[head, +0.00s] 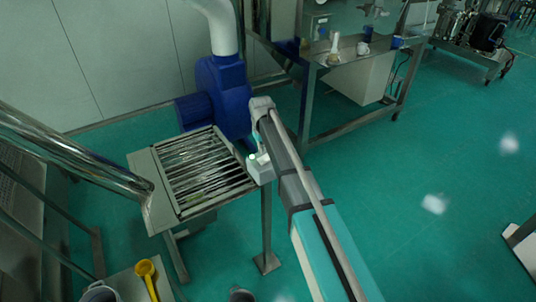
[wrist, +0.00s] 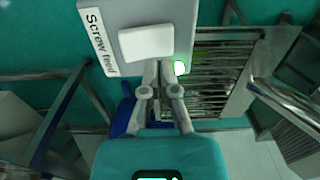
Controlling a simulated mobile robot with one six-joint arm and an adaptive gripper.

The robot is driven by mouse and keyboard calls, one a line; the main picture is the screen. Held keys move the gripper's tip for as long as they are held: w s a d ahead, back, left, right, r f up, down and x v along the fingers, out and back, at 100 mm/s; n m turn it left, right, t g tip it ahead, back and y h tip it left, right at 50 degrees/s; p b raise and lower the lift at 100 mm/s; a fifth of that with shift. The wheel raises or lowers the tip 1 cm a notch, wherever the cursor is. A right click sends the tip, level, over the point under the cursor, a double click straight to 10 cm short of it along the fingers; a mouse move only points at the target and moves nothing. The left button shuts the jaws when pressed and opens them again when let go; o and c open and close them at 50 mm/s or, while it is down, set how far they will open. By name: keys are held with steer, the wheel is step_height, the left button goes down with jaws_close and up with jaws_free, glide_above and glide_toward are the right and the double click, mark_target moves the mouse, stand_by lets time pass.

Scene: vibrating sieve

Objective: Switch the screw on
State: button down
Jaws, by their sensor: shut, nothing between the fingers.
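A grey control box (wrist: 120,14) carries a label reading "Screw feed" (wrist: 97,42) in the wrist view. A white rectangular switch plate (wrist: 146,42) is on its face, and a small green light (wrist: 180,68) glows at its lower right. My gripper (wrist: 158,66) is shut and empty, with its fingertips at the plate's lower edge; I cannot tell whether they touch it. In the head view the box (head: 260,169) stands at the grate's right corner, with the green light (head: 252,157) showing. My arm hides part of the box there.
The metal grate (head: 200,172) lies left of the box, with a blue blower (head: 223,92) behind it. A shiny pipe (head: 75,150) comes in from the left. A steel table (head: 350,52) stands at the back. Green floor (head: 440,150) is open on the right.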

mark_target(263, 159)
steer(key=shift+r+p, duration=1.6)
steer(key=shift+r, duration=0.25)
steer(key=shift+s+d, duration=0.2)
steer(key=shift+d, duration=0.05)
steer(key=s+d+f+m+b, duration=0.1)
steer(key=s+d+m, duration=0.5)
steer(key=s+d, duration=1.7)
steer(key=s, duration=0.2)
steer(key=shift+s+d+f+m, duration=0.2)
steer(key=shift+s+f+m, duration=0.05)
steer(key=shift+s+m, duration=0.15)
stand_by(2.7)
